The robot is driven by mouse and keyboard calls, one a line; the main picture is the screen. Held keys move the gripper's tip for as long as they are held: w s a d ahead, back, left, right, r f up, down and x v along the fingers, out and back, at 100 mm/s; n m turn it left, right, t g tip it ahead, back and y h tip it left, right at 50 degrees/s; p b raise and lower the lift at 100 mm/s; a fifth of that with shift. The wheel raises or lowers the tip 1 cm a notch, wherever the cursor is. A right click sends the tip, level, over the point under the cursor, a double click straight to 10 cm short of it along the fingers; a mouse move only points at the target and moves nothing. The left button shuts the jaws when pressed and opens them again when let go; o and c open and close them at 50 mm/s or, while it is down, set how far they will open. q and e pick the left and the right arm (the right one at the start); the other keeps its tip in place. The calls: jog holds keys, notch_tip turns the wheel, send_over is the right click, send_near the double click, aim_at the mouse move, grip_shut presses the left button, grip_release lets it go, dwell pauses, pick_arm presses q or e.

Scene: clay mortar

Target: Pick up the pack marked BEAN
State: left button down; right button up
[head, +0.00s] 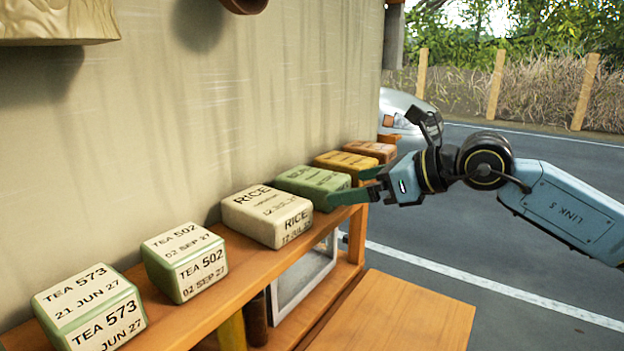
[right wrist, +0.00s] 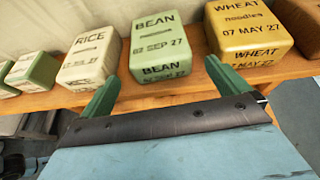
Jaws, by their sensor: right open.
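The pack marked BEAN (right wrist: 158,42) is a green block on the wooden shelf, its label readable in the right wrist view. In the head view the same green pack (head: 308,182) sits between the cream RICE pack (head: 267,212) and a yellow pack. My right gripper (head: 348,186) is open, at the front of the green pack. In the right wrist view its two green fingers (right wrist: 160,78) point at the BEAN pack, one toward each side, with nothing between them that I can see as gripped. Whether they touch the pack I cannot tell. My left gripper is not in view.
The yellow WHEAT pack (right wrist: 248,35) stands right of BEAN, with an orange pack (head: 370,151) beyond. TEA 502 (head: 185,262) and TEA 573 (head: 90,308) packs stand left of RICE. The wall (head: 250,100) rises behind the shelf (head: 240,262). A lower wooden surface (head: 405,315) lies in front.

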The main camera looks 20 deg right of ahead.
aim_at(322, 187)
jog(key=x, duration=0.2)
jog(key=shift+w+a+f, duration=0.1)
jog(key=shift+w+a, duration=0.15)
jog(key=shift+a, duration=0.05)
jog(key=p+x, duration=0.1)
jog(key=x, duration=0.1)
jog(key=p+x, duration=0.1)
jog(key=x, duration=0.1)
jog(key=shift+w+a+r+p, duration=0.1)
jog(key=shift+w+r+p, duration=0.15)
jog(key=shift+p, duration=0.05)
jog(key=shift+w+a+f, duration=0.3)
jog(key=c, duration=1.1)
jog(key=shift+r, duration=0.15)
